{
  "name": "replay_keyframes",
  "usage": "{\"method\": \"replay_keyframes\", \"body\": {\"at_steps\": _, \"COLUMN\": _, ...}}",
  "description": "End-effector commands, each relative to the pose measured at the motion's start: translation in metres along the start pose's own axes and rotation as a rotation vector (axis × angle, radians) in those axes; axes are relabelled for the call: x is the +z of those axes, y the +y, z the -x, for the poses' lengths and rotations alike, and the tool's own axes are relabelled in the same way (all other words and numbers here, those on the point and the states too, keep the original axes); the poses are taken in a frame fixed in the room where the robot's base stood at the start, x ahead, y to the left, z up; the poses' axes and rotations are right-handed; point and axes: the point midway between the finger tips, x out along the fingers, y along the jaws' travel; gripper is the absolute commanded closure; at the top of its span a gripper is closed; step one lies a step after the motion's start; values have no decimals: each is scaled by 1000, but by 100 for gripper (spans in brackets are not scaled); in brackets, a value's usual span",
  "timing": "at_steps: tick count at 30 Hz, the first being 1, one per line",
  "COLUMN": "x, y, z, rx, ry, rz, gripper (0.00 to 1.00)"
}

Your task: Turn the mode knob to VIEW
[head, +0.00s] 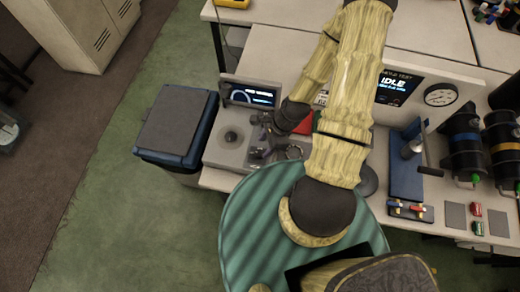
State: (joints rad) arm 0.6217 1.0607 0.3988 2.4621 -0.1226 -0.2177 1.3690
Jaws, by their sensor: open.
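A grey bench device (218,152) stands at the left end of the bench, with a small lit screen (250,96) at its back. A round dark knob (231,136) sits on its top, left of my gripper; it may be the mode knob, but no label such as VIEW can be read. My gripper (257,149) is over the right part of the device, open, with its fingers small and dark in the picture. It is apart from the round knob. My arm and gripper hide part of the device's right side.
A blue-and-grey bin (178,122) stands left of the device. A display reading IDLE (393,86) and a gauge (440,95) are behind my arm. A blue press-like stand (406,165) and black cylinders (463,140) are at right. Green floor (110,205) is clear at left.

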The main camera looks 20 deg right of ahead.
Motion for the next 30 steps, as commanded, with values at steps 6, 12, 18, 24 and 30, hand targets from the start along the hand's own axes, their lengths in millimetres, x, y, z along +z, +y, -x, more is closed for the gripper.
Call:
{"method": "replay_keyframes", "body": {"at_steps": 6, "x": 1, "y": 0, "z": -27, "rx": 2, "ry": 0, "rz": -1, "gripper": 51}}
{"method": "replay_keyframes", "body": {"at_steps": 12, "x": 0, "y": 0, "z": -46, "rx": 0, "ry": 0, "rz": 0, "gripper": 51}}
{"method": "replay_keyframes", "body": {"at_steps": 18, "x": 0, "y": 0, "z": -52, "rx": 0, "ry": 1, "rz": 0, "gripper": 51}}
{"method": "replay_keyframes", "body": {"at_steps": 24, "x": 0, "y": 0, "z": -52, "rx": -1, "ry": 1, "rz": 0, "gripper": 55}}
{"method": "replay_keyframes", "body": {"at_steps": 30, "x": 0, "y": 0, "z": -52, "rx": -1, "ry": 1, "rz": -1, "gripper": 95}}
